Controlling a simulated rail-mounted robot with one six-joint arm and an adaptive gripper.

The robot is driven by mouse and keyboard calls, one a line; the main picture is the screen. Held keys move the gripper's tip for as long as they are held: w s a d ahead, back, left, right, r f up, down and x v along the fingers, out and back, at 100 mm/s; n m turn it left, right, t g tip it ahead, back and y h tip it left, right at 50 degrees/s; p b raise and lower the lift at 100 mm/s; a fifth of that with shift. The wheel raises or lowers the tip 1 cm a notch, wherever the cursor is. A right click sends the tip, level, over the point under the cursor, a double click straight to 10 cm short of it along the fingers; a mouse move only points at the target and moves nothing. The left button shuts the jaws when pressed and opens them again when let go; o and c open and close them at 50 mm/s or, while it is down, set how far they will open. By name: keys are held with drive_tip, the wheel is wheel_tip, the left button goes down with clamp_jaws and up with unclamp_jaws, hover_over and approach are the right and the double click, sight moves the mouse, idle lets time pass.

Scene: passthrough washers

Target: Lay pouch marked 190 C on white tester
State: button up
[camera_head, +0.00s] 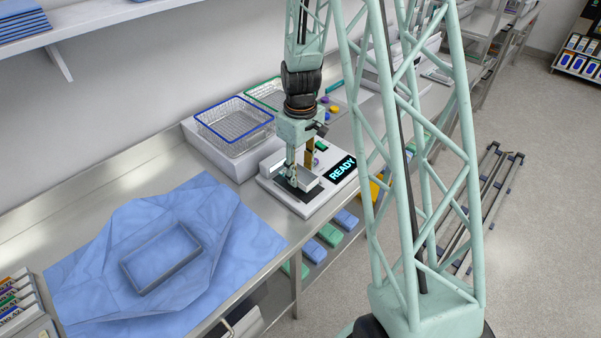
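The white tester (322,203) stands on the steel counter at the middle of the picture. Its lit display (343,168) reads READY, and a dark plate (291,190) lies on its top. My gripper (301,172) points down just over that plate. Its two fingers look apart, so it appears open. I cannot tell whether the fingertips touch the tester. No pouch marked 190 C can be made out; the fingers hide part of the plate, and any label there is too small to read.
A blue-rimmed wire basket (232,122) and a green-rimmed one (262,92) stand behind the tester. A blue wrap (90,275) with a shallow tray (128,279) lies at the left. Blue and green packs (329,234) sit below the counter edge. Bare counter shows between wrap and baskets.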

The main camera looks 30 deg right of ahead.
drive_tip(key=shift+f+b, duration=1.3)
drive_tip(key=shift+f, duration=0.05)
idle(1.6)
idle(0.4)
drive_tip(key=o, duration=0.7)
drive_tip(key=shift+o, duration=0.9)
drive_tip(key=shift+o, duration=1.2)
drive_tip(key=shift+r, duration=0.1)
drive_tip(key=shift+r+p, duration=2)
drive_tip(key=shift+r, duration=1.9)
drive_tip(key=shift+r, duration=0.1)
